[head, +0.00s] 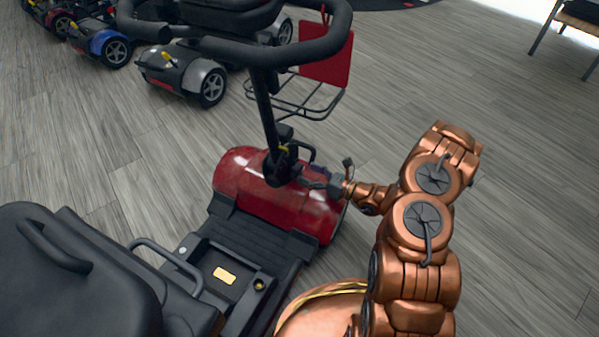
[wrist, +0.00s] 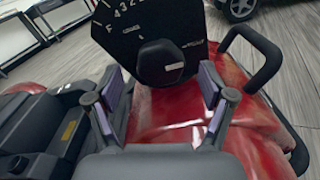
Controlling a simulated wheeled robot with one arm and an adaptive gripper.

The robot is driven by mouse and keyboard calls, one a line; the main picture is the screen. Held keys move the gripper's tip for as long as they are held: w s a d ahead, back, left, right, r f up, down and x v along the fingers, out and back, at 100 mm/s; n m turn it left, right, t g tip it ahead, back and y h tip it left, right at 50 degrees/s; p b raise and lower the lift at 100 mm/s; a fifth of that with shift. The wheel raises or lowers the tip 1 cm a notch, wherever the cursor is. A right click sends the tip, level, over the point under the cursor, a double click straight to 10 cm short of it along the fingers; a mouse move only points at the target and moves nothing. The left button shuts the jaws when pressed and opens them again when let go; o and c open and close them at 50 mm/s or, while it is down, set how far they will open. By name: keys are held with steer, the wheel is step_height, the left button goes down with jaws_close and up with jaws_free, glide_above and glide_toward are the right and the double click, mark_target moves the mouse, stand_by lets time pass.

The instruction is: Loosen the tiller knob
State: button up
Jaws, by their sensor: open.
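The tiller knob (wrist: 160,64) is a rounded black knob on a dark plate (wrist: 122,28) with white numbers and marks, in the wrist view. My gripper (wrist: 162,84) is open, with one finger on each side of the picture. The knob shows ahead, between and slightly beyond the fingertips, and I see no finger closed on it. In the head view my gripper (head: 331,186) is at the right of the base of the black tiller (head: 266,112), above the red front body (head: 245,186). The knob cannot be made out there.
A black loop handle (wrist: 268,62) stands right of the plate in the wrist view. The scooter's black seat (head: 80,275) is at the lower left. Other scooters (head: 185,73) stand at the upper left.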

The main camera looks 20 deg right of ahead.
mark_target(301, 171)
steer(key=shift+b+x, duration=0.55)
steer(key=shift+x, duration=1.35)
steer(key=c, duration=1.2)
steer(key=shift+o, duration=0.2)
